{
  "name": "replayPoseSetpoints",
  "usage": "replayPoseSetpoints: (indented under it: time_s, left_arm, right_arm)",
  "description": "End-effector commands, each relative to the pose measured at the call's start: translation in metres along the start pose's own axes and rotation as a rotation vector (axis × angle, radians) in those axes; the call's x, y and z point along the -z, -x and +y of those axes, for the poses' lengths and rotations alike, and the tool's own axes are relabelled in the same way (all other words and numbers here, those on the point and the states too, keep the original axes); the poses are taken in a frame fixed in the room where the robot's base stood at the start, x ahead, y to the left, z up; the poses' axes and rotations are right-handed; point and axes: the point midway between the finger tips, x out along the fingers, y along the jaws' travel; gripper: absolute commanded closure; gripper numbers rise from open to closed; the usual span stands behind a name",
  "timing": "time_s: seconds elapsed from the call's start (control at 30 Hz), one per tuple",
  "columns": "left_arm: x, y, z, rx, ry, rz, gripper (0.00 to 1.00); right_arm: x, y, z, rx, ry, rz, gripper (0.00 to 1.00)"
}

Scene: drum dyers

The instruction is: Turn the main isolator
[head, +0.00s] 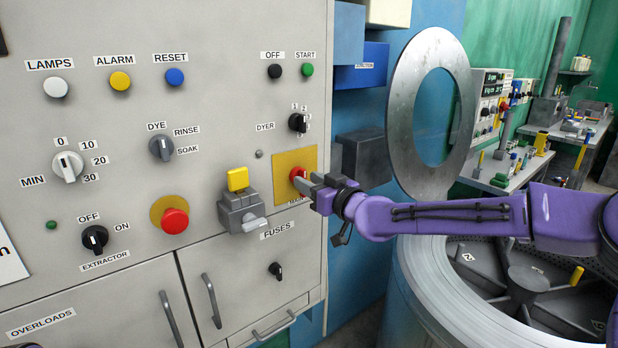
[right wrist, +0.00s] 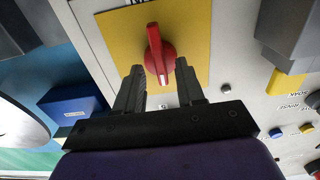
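The main isolator is a red rotary handle (head: 297,175) on a yellow plate (head: 288,160) at the right side of the grey panel. My right gripper (head: 312,187) is at the handle, reaching in from the right, and partly covers it and the label below. In the right wrist view the red handle (right wrist: 157,50) stands slightly tilted on the yellow plate (right wrist: 195,30). The open fingers (right wrist: 158,72) lie one on each side of its lower end, with gaps visible. I cannot tell how deep the handle sits between them.
A grey interlock box with a yellow top (head: 238,179) juts out left of the plate. The black dyer selector (head: 298,123) is just above. A steel ring lid (head: 400,120) stands at the right, above an open drum (head: 430,275) under my right arm.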

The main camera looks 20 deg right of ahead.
Motion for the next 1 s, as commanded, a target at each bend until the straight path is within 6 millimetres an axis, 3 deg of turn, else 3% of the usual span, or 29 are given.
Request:
replayPoseSetpoints:
  time_s: [0.33, 0.43, 0.47, 1.0]
  left_arm:
    - [0.0007, 0.0019, -0.0002, 0.0, 0.0, 0.0, 0.57]
    - [0.0007, 0.0019, -0.0002, 0.0, 0.0, 0.0, 0.57]
    - [0.0007, 0.0019, -0.0002, 0.0, 0.0, 0.0, 0.57]
    - [-0.0014, -0.0033, 0.0003, 0.0, 0.0, 0.0, 0.57]
  right_arm:
    - [-0.0009, -0.0077, -0.0003, 0.0, -0.001, 0.0, 0.62]
    - [-0.0009, -0.0076, -0.0003, 0.0, -0.002, 0.0, 0.94]
    - [-0.0009, -0.0075, -0.0002, 0.0, -0.002, 0.0, 1.0]
    - [-0.0016, -0.0073, 0.0002, -0.001, -0.113, 0.002, 1.0]
